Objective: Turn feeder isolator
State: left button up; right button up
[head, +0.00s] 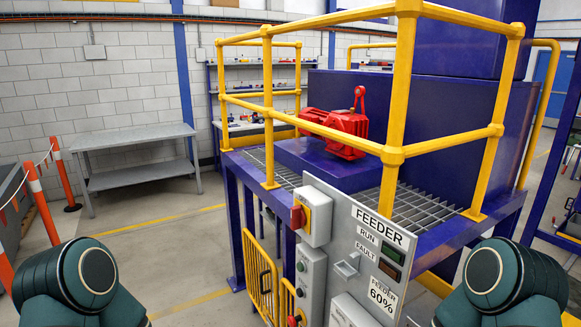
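The feeder isolator (299,216) is a red rotary handle on a yellow plate, on the front of a light grey box (318,222). The box is fixed at the left edge of the grey feeder panel (373,222), which carries labels reading FEEDER, RUN, FAULT and FEEDER 60%. The handle is seen at an angle, so its exact turn position is hard to tell. Only dark green links of my arms show at the lower left and lower right. Neither gripper is in view.
A grey control box (312,280) with buttons hangs below the isolator. Yellow railings (397,90) surround the blue platform with a red motor (335,128). A low yellow gate (262,285) stands left of the panel. A grey table (135,140) stands by the wall; the floor between is clear.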

aim_at(298, 217)
jog(key=k+z, duration=0.2)
jog(key=z, duration=0.15)
jog(key=k+l+z, duration=0.1)
jog(key=z, duration=0.25)
jog(key=j+z, duration=0.1)
jog(key=z, duration=0.75)
jog(key=k+j+z, duration=0.1)
jog(key=z, duration=0.35)
jog(key=k+j, duration=0.1)
jog(key=j, duration=1.25)
jog(key=k+j, duration=0.15)
jog(key=j, duration=0.5)
